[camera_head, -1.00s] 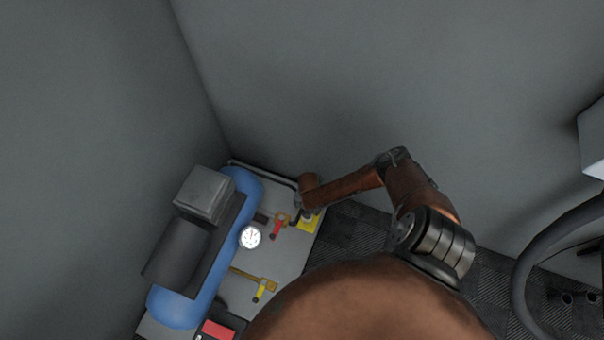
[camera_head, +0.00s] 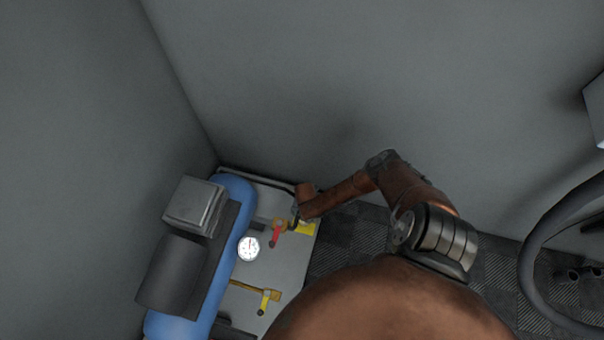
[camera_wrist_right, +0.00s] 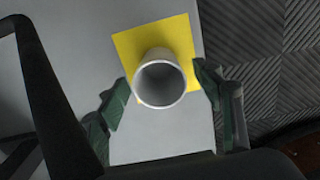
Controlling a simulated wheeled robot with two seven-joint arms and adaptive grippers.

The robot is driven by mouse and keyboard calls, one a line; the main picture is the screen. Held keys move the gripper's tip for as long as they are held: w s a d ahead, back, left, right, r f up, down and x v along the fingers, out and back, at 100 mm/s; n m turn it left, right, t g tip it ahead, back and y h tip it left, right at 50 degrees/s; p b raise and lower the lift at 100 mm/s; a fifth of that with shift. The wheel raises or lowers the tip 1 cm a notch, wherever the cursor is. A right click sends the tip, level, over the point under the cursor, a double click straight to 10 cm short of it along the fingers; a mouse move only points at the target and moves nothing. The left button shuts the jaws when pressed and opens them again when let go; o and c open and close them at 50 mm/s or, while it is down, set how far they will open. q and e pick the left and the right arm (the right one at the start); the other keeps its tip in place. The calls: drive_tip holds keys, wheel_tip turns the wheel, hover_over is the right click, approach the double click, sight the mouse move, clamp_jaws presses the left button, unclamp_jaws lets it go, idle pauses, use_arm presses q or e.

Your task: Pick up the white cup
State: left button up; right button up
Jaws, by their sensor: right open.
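The white cup (camera_wrist_right: 160,80) stands on a yellow square (camera_wrist_right: 182,41) in the right wrist view, with its round opening facing the camera. My right gripper (camera_wrist_right: 163,79) is open, with one green-padded finger on each side of the cup. A narrow gap shows at the right finger; whether the left finger touches the cup I cannot tell. In the head view my right arm reaches down to the yellow square (camera_head: 306,229), and the cup cannot be made out there. My left gripper is not in view.
A blue tank (camera_head: 233,228) with a grey motor unit, a white round gauge (camera_head: 248,249), and red (camera_head: 278,232) and yellow (camera_head: 265,300) valve handles stand left of the yellow square. Grey walls close in behind. A thick dark hose (camera_head: 533,262) curves at the right.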

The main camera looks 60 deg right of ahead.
drive_tip(key=shift+f, duration=0.1)
drive_tip(key=c, duration=1.1)
